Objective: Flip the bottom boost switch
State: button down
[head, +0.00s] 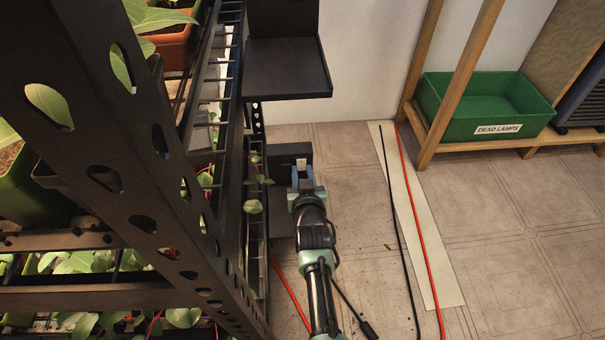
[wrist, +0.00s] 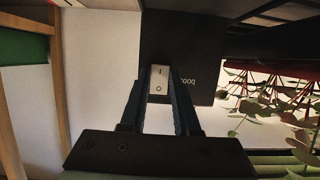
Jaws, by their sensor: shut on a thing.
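The boost switch (wrist: 159,80) is a small pale rocker plate with a line and a circle on it, set in a black panel (wrist: 205,50) whose "boost" lettering reads upside down in the wrist view. My gripper (wrist: 160,72) has its two dark fingers at the left and right sides of the switch, closed on it. In the head view, my gripper (head: 303,172) reaches the low black panel (head: 290,152) beside the rack; the switch itself is hidden there.
The black seedling rack (head: 150,130) with leafy plants stands close on the left. A black shelf-like box (head: 288,70) is above the low panel. Black and red cables (head: 412,190) lie on the floor to the right. A green bin (head: 485,100) labelled "DEAD LAMPS" sits on a wooden shelf.

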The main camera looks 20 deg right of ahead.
jog(key=shift+f+t+h, duration=0.3)
jog(key=shift+t, duration=0.8)
jog(key=c, duration=0.6)
grip_release()
jog(key=shift+c, duration=0.2)
